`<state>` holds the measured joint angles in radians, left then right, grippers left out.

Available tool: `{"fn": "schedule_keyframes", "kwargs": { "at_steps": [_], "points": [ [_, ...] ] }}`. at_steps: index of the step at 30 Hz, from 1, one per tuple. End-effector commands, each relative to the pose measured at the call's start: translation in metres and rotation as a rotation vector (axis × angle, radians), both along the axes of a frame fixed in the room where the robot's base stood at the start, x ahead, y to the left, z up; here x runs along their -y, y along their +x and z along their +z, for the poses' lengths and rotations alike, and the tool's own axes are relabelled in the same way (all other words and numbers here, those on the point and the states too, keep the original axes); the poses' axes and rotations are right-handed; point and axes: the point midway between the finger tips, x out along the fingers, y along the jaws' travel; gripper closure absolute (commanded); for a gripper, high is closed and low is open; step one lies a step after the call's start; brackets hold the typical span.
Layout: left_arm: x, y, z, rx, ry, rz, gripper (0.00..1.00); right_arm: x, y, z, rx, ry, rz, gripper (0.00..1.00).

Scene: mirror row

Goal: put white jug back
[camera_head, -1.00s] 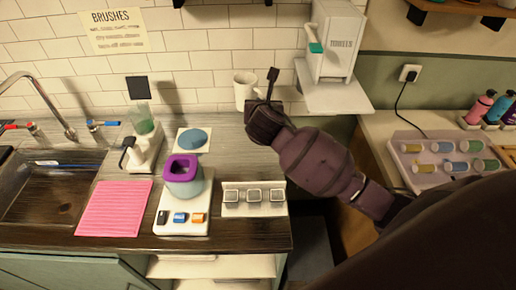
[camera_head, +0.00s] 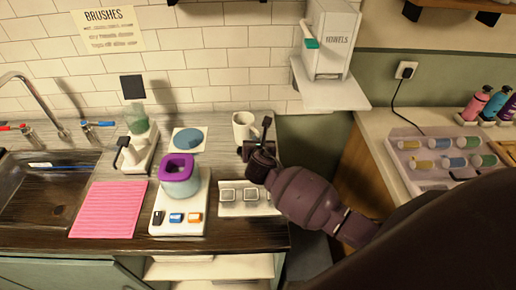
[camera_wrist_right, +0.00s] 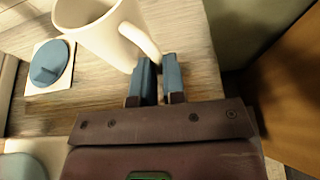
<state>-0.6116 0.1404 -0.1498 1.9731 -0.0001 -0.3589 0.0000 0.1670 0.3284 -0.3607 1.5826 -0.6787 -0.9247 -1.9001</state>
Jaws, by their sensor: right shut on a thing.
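The white jug (camera_head: 242,128) is upright at the right end of the counter's back, below the tiled wall. It also shows at the top of the right wrist view (camera_wrist_right: 92,22), with its handle reaching to the fingertips. My right gripper (camera_head: 262,138) is at the jug's right side, shut on its handle. In the right wrist view the two blue-grey fingers (camera_wrist_right: 159,72) are close together at the handle's lower end. I cannot tell whether the jug's base touches the counter. My left gripper is not in view.
A blue disc on a white pad (camera_head: 188,139) lies left of the jug. A purple-rimmed cup (camera_head: 181,183) stands on a white device in front. A white tray (camera_head: 240,210) of small squares is near the front edge. A towel dispenser (camera_head: 330,42) hangs above right.

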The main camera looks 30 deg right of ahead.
Motion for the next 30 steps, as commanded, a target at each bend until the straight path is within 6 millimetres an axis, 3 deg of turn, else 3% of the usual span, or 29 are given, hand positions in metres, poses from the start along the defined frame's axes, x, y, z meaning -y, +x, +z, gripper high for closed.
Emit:
{"fn": "schedule_keyframes", "kwargs": {
  "at_steps": [6,18,19,24,30],
  "points": [
    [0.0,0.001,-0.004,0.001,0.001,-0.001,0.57,0.0,0.0,-0.022,0.0,-0.002,-0.001,1.0],
    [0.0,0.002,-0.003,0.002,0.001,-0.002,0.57,0.0,0.0,-0.025,0.0,-0.002,-0.001,1.0],
    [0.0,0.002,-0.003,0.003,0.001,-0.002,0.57,0.0,0.0,-0.026,-0.001,-0.001,-0.001,0.88],
    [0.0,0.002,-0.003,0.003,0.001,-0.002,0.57,0.0,0.0,-0.025,-0.001,-0.001,-0.001,0.63],
    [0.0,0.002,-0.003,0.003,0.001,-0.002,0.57,0.0,0.0,-0.025,-0.001,-0.001,-0.001,0.63]
  ]
}}
